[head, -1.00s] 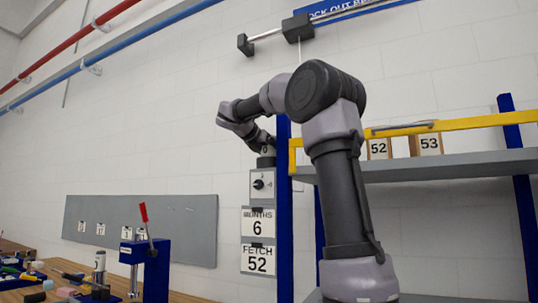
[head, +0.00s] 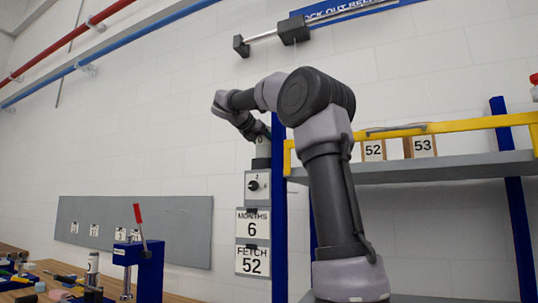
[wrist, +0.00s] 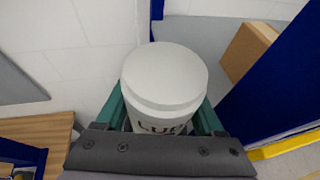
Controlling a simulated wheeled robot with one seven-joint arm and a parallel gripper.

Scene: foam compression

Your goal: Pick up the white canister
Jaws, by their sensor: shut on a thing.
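The white canister (wrist: 165,75) fills the middle of the wrist view, seen from above its plain round lid. Part of its dark lettering shows below the lid, and its lower part is hidden by my gripper. My gripper (wrist: 160,108) is shut on it, with one green finger on each side. In the head view my arm reaches up and bends over to the left. Its end is small there, beside the blue post, and the canister cannot be made out clearly.
A blue post (head: 279,220) and grey shelf (head: 430,167) with a yellow rail (head: 460,128) stand close to my arm. Number blocks (head: 423,145) stand on the shelf. A dial box (head: 257,187) hangs beside the post. A blue press (head: 148,268) stands on the bench, lower left.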

